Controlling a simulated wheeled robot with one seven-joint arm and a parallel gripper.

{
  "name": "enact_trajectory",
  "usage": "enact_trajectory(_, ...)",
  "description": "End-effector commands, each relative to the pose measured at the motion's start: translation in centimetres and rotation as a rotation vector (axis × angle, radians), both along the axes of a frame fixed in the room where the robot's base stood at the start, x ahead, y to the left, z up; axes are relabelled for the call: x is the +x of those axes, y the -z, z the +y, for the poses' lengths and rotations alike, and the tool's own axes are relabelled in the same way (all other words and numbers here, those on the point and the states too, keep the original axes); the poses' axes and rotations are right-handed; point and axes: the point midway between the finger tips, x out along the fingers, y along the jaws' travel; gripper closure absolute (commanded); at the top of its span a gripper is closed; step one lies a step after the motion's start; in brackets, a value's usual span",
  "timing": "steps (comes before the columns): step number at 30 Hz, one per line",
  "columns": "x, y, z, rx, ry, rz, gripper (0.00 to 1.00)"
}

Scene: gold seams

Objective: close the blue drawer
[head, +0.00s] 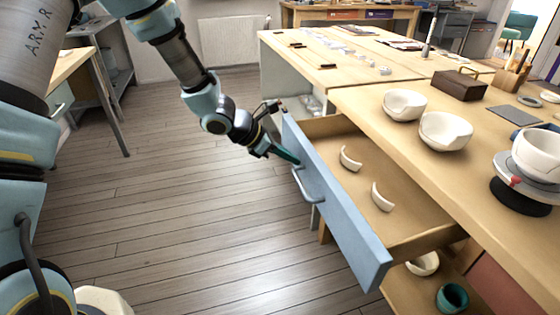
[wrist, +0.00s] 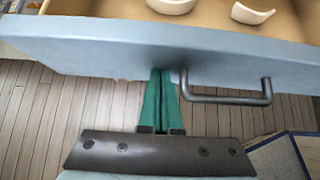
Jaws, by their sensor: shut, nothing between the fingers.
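The blue drawer (head: 335,209) stands pulled out from the wooden workbench, with its tan inside showing. Two white curved ceramic shards, one nearer the left (head: 350,158) and one nearer the front (head: 382,197), lie in it. A grey bar handle (head: 306,187) is on its blue front. My gripper (head: 290,158) is shut and empty, its green fingertips at the drawer front beside the handle. In the wrist view the fingertips (wrist: 162,75) meet the lower part of the blue front (wrist: 110,48), just left of the handle (wrist: 225,98). I cannot tell whether they touch it.
White bowls (head: 446,131), a brown box (head: 458,85) and a turntable with a bowl stand on the workbench (head: 365,98). A teal cup (head: 453,298) sits on the shelf below the drawer. The wood floor (head: 190,220) left of the drawer is clear.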

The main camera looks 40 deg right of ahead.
Motion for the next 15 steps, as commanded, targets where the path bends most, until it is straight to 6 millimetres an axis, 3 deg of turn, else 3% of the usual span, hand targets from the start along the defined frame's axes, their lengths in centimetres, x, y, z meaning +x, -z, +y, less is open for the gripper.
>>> enact_trajectory(15,-5.2,-0.3,-12.8,-0.001,0.003,0.002,1.0)
